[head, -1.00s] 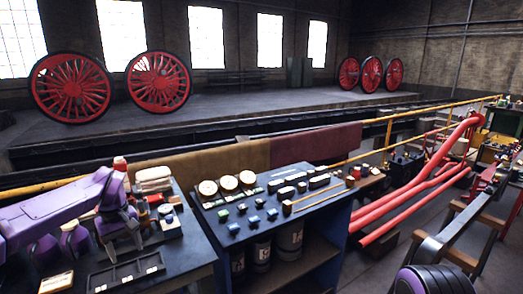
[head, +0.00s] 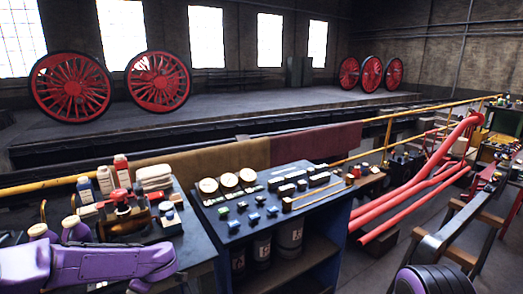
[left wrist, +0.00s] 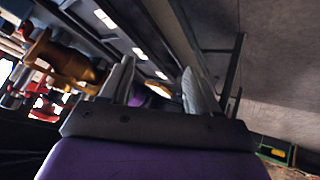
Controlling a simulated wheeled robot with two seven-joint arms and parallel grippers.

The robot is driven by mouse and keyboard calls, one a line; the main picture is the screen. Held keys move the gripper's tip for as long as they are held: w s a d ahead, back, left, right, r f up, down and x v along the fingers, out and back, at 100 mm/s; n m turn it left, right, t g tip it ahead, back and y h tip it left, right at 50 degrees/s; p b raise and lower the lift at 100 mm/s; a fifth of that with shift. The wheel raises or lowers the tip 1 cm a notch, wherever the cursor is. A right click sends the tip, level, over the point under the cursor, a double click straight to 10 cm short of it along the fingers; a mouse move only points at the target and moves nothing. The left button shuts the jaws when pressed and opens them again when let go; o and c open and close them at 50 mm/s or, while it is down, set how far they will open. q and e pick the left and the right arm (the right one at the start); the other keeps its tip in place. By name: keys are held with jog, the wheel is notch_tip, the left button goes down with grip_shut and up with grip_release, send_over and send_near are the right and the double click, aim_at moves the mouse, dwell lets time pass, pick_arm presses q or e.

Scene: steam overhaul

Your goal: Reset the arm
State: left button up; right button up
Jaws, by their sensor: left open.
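My purple left arm comes in from the left of the head view and lies low across the near part of the left table (head: 195,248). Its gripper cannot be made out in that view. In the left wrist view my left gripper (left wrist: 158,88) has its two grey fingers apart, with nothing seen held between them. Past the fingers are a dark edge with several pale tags and, at left, a brown-orange part (left wrist: 62,58). My right gripper is not in view.
Bottles (head: 121,170), a white folded stack (head: 154,177) and small parts crowd the back of the left table. A blue bench (head: 330,203) with gauges (head: 228,180) and small blocks stands to its right. Red pipes (head: 420,185) lie farther right. A yellow rail (head: 400,116) runs behind.

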pick_arm(q)
jog(key=s+d+f+m+t+h+b, duration=0.15)
jog(key=s+d+f, duration=0.25)
jog(key=s+f, duration=0.45)
jog(key=s+d+f+m+t+h+b, duration=0.1)
jog(key=s+d+f+m+t, duration=0.2)
jog(key=s+f, duration=0.5)
jog(key=s+a+f+m+g+b, duration=0.1)
jog(key=s+f+m+g, duration=0.1)
jog(key=s, duration=0.8)
jog(key=s+a+f+m+g+h+b, duration=0.1)
jog(key=s+f+m+g, duration=0.2)
jog(key=s+f, duration=0.3)
jog(key=s+m, duration=0.1)
jog(key=s, duration=0.4)
jog(key=shift+s+f, duration=0.25)
jog(key=shift+s, duration=0.05)
